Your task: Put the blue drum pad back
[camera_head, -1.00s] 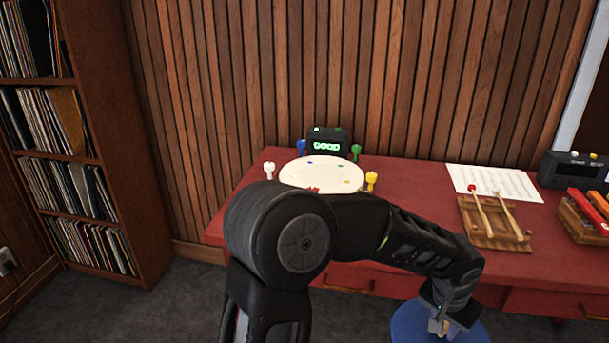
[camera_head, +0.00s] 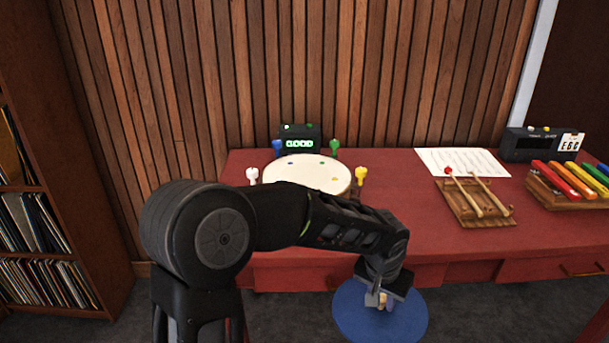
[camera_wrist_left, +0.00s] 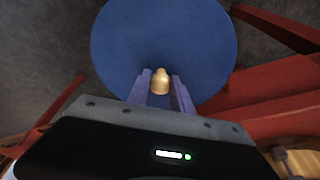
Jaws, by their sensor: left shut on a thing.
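A large round blue disc, the blue drum pad (camera_head: 352,316), hangs low in front of the red desk at the bottom of the head view. In the left wrist view the pad (camera_wrist_left: 200,50) lies flat across the upper middle, with a short tan knob (camera_wrist_left: 160,82) in front of its face. My left gripper (camera_head: 378,298) is shut on this knob, one finger on each side; the fingers (camera_wrist_left: 160,92) also show in the wrist view. What lies under the pad is hidden. My right gripper is not in view.
The red desk (camera_head: 420,230) carries a cream drum (camera_head: 307,174) with coloured pegs, a black box (camera_head: 300,142) reading GOOD, mallets on a wooden rack (camera_head: 470,212), a paper sheet (camera_head: 460,162) and coloured bars (camera_head: 565,180). A record shelf (camera_head: 60,220) stands left.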

